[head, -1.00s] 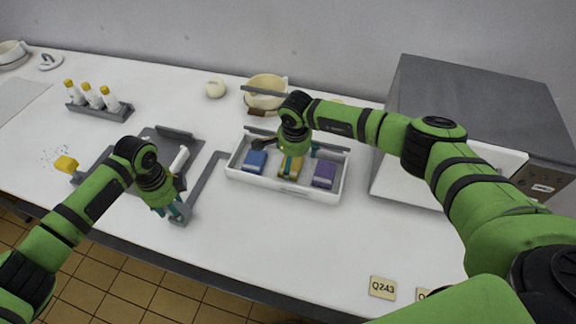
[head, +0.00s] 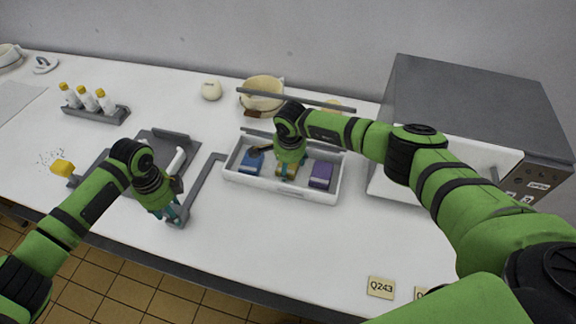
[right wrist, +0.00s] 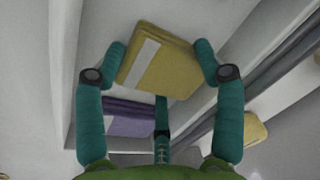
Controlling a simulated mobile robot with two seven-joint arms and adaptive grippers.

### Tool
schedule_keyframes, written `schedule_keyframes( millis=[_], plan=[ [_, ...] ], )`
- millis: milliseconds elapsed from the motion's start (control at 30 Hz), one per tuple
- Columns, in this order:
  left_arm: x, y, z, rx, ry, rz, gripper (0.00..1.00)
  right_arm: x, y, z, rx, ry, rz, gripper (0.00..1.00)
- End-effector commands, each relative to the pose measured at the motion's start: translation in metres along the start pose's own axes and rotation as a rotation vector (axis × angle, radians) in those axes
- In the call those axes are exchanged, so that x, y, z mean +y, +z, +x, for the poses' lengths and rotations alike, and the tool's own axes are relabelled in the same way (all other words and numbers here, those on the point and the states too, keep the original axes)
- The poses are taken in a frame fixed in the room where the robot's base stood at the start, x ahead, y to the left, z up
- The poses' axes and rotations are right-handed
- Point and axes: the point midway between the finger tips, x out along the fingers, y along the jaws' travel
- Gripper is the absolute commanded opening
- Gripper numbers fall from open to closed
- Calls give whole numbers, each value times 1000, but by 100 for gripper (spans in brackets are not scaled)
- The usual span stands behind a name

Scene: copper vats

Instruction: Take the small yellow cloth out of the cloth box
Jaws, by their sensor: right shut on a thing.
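The white cloth box (head: 285,187) stands on the counter in the head view. In it lie a blue cloth (head: 251,163) at the left and a purple cloth (head: 321,175) at the right. The small yellow cloth (head: 286,172) is between them, partly hidden by my right gripper (head: 287,170). In the right wrist view the folded yellow cloth (right wrist: 160,65) is between the teal fingers, and my right gripper is shut on it. The purple cloth (right wrist: 128,118) shows below it there. My left gripper (head: 176,215) is over the grey frame at left; its finger gap is unclear.
A dark bar (head: 290,98) runs behind the box, near a cream pot (head: 262,92). A grey cabinet (head: 470,105) stands close to the right. A bottle rack (head: 97,112) and a yellow block (head: 62,168) are at left. The counter front of the box is clear.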

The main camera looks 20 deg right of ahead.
Motion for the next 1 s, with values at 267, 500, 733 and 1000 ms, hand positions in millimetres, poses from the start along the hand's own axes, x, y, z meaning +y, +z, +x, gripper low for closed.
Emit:
schedule_keyframes(
  millis=[267, 500, 733, 1000],
  plan=[
    [2, -1, 2, 2, 6, 0, 15, -3, -3, -23, 1, 0, -1, 37],
    [2, -1, 2, 2, 5, 0, 15, -10, -8, -72, 2, -1, 0, 37],
    [2, -1, 2, 2, 5, 0, 15, -15, -10, -103, 1, 0, -1, 37],
    [2, -1, 2, 1, 5, 0, 15, -18, -12, -127, 0, 0, 0, 37]
  ],
)
